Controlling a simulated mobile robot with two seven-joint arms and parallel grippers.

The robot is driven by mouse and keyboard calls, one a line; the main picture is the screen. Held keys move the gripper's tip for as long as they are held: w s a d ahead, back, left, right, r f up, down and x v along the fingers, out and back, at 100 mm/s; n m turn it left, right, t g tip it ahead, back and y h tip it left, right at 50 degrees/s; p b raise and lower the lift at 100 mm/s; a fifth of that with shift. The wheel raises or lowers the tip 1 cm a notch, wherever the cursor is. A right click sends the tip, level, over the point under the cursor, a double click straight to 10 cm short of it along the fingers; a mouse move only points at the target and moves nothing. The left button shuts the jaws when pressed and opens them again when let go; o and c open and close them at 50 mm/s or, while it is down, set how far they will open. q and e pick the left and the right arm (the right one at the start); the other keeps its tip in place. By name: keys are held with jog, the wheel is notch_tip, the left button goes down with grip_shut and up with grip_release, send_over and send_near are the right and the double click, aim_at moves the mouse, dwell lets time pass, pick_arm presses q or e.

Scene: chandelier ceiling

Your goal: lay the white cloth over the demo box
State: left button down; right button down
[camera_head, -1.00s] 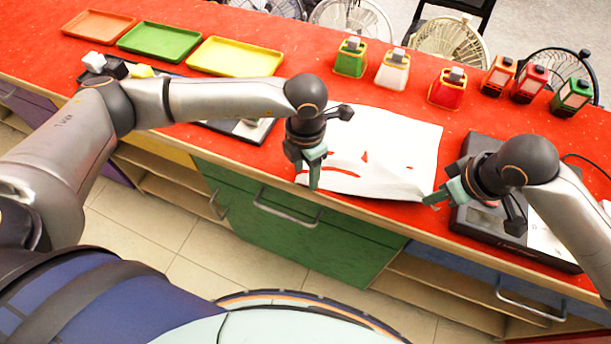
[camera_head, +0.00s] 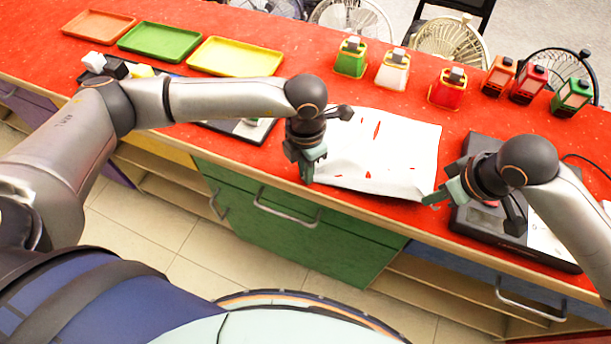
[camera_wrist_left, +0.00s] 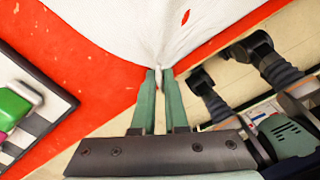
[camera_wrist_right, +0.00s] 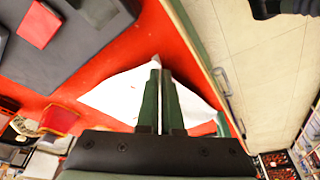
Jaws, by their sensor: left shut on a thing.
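The white cloth (camera_head: 392,150) lies spread on the red counter, with red patches showing through it. My left gripper (camera_head: 306,178) is shut on its near left corner; the pinched cloth also shows in the left wrist view (camera_wrist_left: 160,76). My right gripper (camera_head: 436,196) is at the near right corner, and in the right wrist view its fingers (camera_wrist_right: 160,68) look closed on the cloth's gathered edge. A flat dark box (camera_head: 470,222), perhaps the demo box, sits right of the cloth, partly hidden by my right arm. I see no cloth over it.
Orange (camera_head: 97,24), green (camera_head: 160,41) and yellow (camera_head: 233,57) trays stand at the back left. Several small coloured lanterns line the back right. A dark-framed board (camera_head: 228,131) lies left of the cloth, partly behind my left arm. Drawers (camera_head: 290,220) front the counter.

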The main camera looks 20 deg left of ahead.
pick_arm(q)
jog(key=shift+s+a+f, duration=0.1)
jog(key=shift+a+f, duration=0.1)
pick_arm(e)
jog(key=shift+d, duration=0.15)
pick_arm(q)
jog(key=shift+r, duration=2.65)
pick_arm(e)
jog(key=shift+w, duration=0.1)
pick_arm(q)
jog(key=shift+d, duration=0.1)
